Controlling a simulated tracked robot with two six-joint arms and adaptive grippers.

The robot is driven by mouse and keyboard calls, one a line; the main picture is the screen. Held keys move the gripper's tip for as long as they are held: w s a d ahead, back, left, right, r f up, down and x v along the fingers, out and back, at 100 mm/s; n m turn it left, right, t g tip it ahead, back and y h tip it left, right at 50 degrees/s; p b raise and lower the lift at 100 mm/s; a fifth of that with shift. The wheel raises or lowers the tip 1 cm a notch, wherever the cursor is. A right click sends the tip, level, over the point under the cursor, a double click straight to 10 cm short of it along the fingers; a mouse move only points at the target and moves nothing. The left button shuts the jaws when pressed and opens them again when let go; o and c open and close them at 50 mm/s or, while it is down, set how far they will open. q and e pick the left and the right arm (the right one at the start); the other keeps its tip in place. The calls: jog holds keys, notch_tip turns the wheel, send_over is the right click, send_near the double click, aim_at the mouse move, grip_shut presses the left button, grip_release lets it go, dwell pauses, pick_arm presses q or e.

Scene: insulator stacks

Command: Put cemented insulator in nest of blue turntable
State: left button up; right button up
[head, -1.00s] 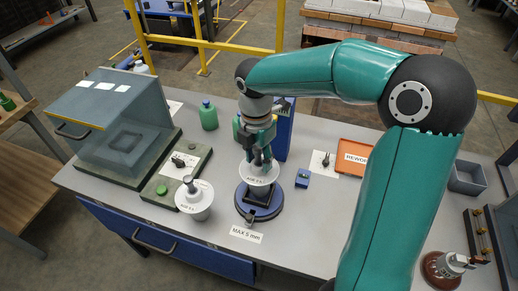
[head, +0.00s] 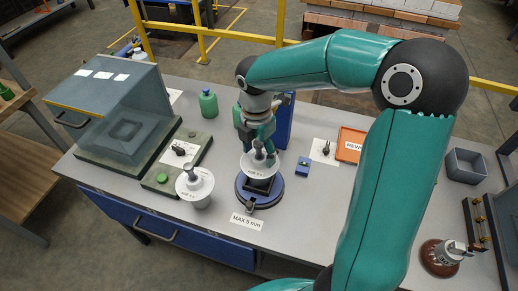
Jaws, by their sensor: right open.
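A white disc insulator with a grey metal cap and a small label (head: 256,171) sits on the blue turntable (head: 243,198), at its dark nest. I cannot tell whether it is fully seated. My right gripper (head: 260,143) is open just above and around the cap, its fingers pointing down and partly hiding it. A second white insulator (head: 196,191) with a grey cap and a label stands on the table, left of the turntable. I cannot tell from the labels which one is cemented. My left gripper is not in view.
A hooded grey box (head: 120,105) and a plate with a green button (head: 162,179) stand at left. A green bottle (head: 208,104), blue block (head: 303,166), orange tray (head: 351,144), grey bin (head: 465,166) and brown insulator (head: 437,260) are around. A "MAX 5 mm" card (head: 247,221) lies in front.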

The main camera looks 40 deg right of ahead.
jog(key=shift+r, duration=0.1)
jog(key=r, duration=1.1)
jog(key=shift+w+r, duration=0.2)
jog(key=shift+w, duration=0.1)
jog(key=shift+r, duration=0.25)
